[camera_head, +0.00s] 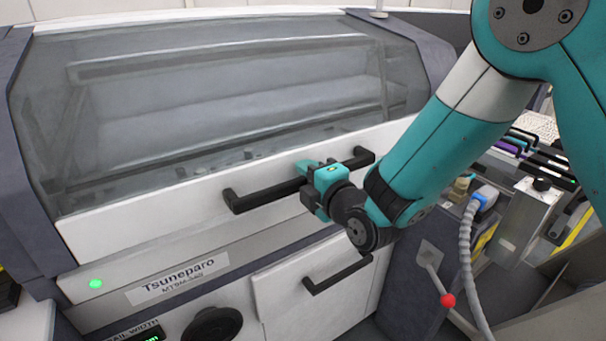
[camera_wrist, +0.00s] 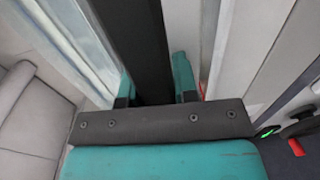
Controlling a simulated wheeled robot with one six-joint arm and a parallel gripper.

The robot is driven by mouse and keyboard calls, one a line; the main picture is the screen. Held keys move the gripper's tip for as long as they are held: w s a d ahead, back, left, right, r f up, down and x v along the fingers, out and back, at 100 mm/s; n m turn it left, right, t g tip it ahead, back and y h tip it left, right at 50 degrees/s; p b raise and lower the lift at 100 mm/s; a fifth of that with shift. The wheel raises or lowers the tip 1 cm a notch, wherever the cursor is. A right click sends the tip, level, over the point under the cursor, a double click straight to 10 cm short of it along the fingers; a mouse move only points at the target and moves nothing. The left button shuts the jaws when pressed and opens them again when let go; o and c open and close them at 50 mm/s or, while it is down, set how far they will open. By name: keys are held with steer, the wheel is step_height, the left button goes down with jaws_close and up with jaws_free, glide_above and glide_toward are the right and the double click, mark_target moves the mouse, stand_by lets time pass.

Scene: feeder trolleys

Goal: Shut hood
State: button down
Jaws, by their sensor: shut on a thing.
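The hood (camera_head: 240,85) is a large clear window with a white lower bar on the machine in the head view. Its lower edge lies close above the grey front panel; I cannot tell if a small gap is left. A black bar handle (camera_head: 262,197) runs across the white bar. My gripper (camera_head: 314,186) is shut on the handle, right of its middle. In the wrist view the dark handle (camera_wrist: 135,45) passes between the two teal fingers. The fingertips' contact is partly hidden.
Below the hood are a label plate (camera_head: 178,278), a green light (camera_head: 96,284), a black knob (camera_head: 212,325) and a lower drawer handle (camera_head: 338,274). At right stand feeder parts, a grey hose (camera_head: 468,255) and a red ball knob (camera_head: 448,300), close to my arm.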

steer(key=r, duration=0.1)
steer(key=s+r+p, duration=0.1)
steer(key=r, duration=0.1)
steer(key=d+r, duration=0.1)
steer(key=shift+s+r+p, duration=0.2)
steer(key=shift+s+p, duration=0.1)
steer(key=shift+p, duration=0.05)
steer(key=shift+s+d+r+g+h, duration=0.2)
steer(key=shift+s+r+g+h, duration=0.1)
steer(key=shift+g, duration=0.1)
steer(key=shift+f, duration=0.1)
steer(key=c, duration=0.9)
jaws_free()
